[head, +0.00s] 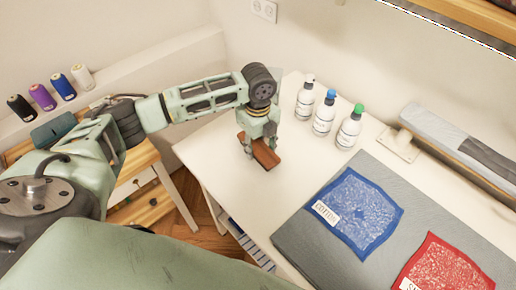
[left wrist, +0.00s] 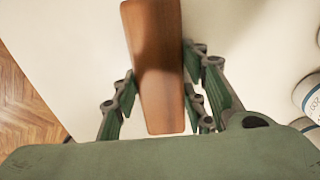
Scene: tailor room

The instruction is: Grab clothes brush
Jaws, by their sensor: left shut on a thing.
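The clothes brush (head: 263,153) is a brown wooden block at the left part of the white table. In the left wrist view the brush (left wrist: 155,60) runs lengthwise between the fingers. My left gripper (head: 258,146) is shut on it from above, with fingers on both sides; it also shows in the left wrist view (left wrist: 160,95). The underside of the brush is hidden, and I cannot tell whether it touches the table. My right gripper is not in view.
Three bottles with white (head: 306,97), blue (head: 325,112) and green (head: 350,126) caps stand right of the gripper. A grey mat (head: 300,235) holds blue (head: 358,213) and red (head: 446,266) cloths. Several thread spools (head: 42,97) line the left ledge. The table's left edge is close.

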